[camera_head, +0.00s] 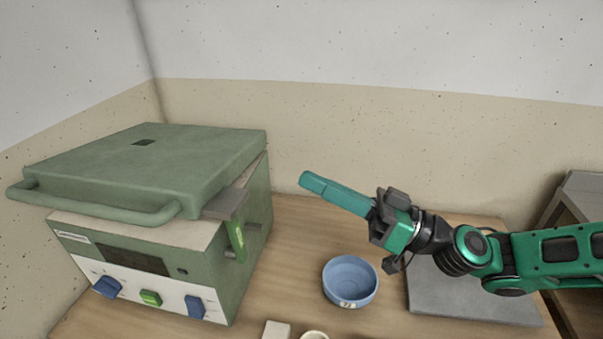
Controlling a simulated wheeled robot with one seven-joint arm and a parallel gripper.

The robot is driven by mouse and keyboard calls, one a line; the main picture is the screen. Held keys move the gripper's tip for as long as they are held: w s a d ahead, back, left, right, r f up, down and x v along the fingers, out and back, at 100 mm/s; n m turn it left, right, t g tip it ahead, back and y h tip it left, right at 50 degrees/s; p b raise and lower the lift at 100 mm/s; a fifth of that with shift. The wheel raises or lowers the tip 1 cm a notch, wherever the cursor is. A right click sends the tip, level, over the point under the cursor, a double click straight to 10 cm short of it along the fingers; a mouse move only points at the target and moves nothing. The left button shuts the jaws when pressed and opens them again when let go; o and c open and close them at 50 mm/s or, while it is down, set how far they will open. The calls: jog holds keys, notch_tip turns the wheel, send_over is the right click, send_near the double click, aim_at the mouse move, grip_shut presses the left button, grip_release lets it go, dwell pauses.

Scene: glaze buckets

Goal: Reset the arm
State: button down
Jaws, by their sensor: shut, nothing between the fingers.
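My gripper (306,180) is a long teal pair of fingers, shut and empty. It points left and slightly up, above the table and behind the blue bowl. My green and black arm reaches in from the right edge and passes over a grey slab. No other object is named by the task.
A green kiln-like box (150,245) with a lid, front handle and knobs stands at left on the wooden table (300,225). A blue bowl (350,281) sits at centre. A grey slab (470,300) lies at right. A white block (276,330) and pale round vessel (314,335) are cut off below.

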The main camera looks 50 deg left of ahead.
jog(key=shift+w+d+f, duration=0.2)
jog(key=shift+w+d, duration=0.2)
jog(key=shift+d, duration=0.1)
